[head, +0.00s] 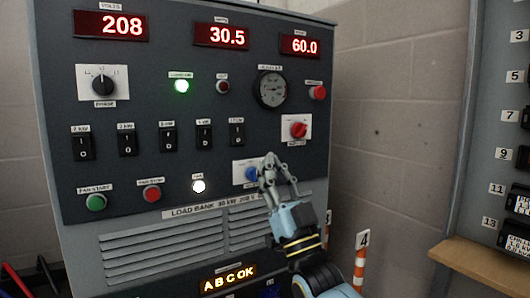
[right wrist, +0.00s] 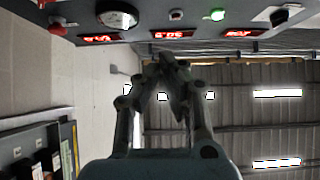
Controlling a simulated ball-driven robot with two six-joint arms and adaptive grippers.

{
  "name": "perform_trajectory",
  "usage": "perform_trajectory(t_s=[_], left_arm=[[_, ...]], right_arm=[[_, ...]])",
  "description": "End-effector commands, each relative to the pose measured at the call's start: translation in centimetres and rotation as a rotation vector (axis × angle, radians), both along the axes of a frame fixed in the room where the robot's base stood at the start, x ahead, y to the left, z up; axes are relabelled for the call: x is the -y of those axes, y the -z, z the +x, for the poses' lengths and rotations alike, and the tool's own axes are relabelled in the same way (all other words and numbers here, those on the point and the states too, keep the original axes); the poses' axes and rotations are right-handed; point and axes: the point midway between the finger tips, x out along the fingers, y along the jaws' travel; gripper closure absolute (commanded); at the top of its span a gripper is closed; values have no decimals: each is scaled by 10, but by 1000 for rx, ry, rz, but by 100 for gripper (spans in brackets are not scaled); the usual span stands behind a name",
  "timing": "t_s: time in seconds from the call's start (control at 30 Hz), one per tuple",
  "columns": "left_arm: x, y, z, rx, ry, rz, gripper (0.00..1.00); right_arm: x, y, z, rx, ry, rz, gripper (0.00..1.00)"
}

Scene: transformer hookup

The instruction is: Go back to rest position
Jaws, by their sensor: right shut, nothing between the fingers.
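My right gripper (head: 270,162) is in front of the load bank panel (head: 220,130), just right of the blue knob (head: 251,174). Its fingertips meet and hold nothing; I cannot tell whether they touch the panel. In the right wrist view the gripper (right wrist: 168,58) points up at the picture's top, with its fingers closed together. My left gripper is not in view.
The panel displays (head: 110,25) read 208, 30.5 and 60.0. A green lamp (head: 181,86) and a white lamp (head: 199,186) are lit. An orange-striped post (head: 360,268) stands right of the cabinet. A breaker panel (head: 515,120) and wooden ledge (head: 480,265) are at far right.

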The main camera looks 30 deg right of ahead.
Motion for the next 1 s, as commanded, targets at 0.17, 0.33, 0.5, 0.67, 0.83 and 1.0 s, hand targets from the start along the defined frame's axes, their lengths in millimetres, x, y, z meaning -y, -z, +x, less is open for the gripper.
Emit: perform_trajectory(t_s=[0.17,0.33,0.5,0.67,0.83,1.0], left_arm=[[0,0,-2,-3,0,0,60],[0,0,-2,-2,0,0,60],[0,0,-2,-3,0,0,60],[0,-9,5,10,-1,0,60],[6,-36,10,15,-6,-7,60],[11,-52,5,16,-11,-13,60]], right_arm=[[0,3,-3,-1,0,0,100],[0,3,-3,-1,0,0,100],[0,3,-3,-1,0,0,100],[0,6,-10,-26,0,-1,100],[6,86,-31,-282,9,-7,100],[16,224,-75,-705,39,-22,100]])
